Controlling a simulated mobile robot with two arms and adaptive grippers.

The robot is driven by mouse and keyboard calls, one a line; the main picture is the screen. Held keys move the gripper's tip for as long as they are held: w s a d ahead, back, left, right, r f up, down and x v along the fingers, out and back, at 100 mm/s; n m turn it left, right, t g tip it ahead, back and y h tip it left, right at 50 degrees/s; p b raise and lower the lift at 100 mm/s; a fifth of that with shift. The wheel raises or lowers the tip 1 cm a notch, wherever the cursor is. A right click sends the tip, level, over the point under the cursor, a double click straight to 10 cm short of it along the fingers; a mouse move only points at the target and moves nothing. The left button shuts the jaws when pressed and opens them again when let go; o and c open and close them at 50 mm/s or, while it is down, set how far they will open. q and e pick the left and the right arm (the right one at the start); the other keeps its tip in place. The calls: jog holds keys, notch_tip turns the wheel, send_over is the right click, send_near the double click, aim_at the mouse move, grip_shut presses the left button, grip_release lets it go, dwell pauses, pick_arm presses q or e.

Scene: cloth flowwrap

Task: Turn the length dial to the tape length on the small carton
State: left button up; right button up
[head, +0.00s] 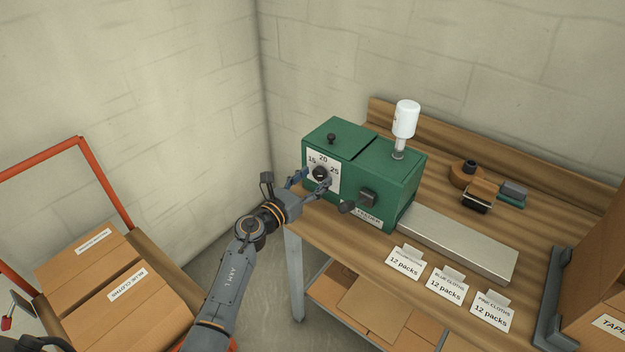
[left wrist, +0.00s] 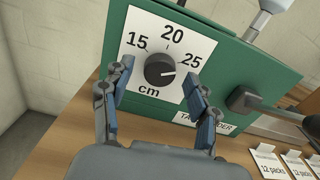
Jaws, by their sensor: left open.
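The length dial is a black round knob (head: 320,173) on a white scale plate marked 15, 20 and 25 on the front of a green tape feeder. In the left wrist view the knob (left wrist: 160,70) has a pale pointer line that seems to point right, toward the 25 side. My left gripper (head: 313,179) is open, with one finger on each side of the knob; I cannot tell whether they touch it. A carton (head: 590,285) at the right edge has a label starting "TAPE"; the rest is cut off. My right gripper is not in view.
A crank handle (head: 357,202) sticks out of the feeder's front, right of the dial. A metal plate (head: 460,243), cards reading "12 packs" (head: 405,261) and a tape dispenser (head: 478,195) are on the wooden bench. An orange trolley (head: 100,190) holds cartons at left.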

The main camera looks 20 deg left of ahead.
pick_arm(q)
jog(key=c, duration=1.2)
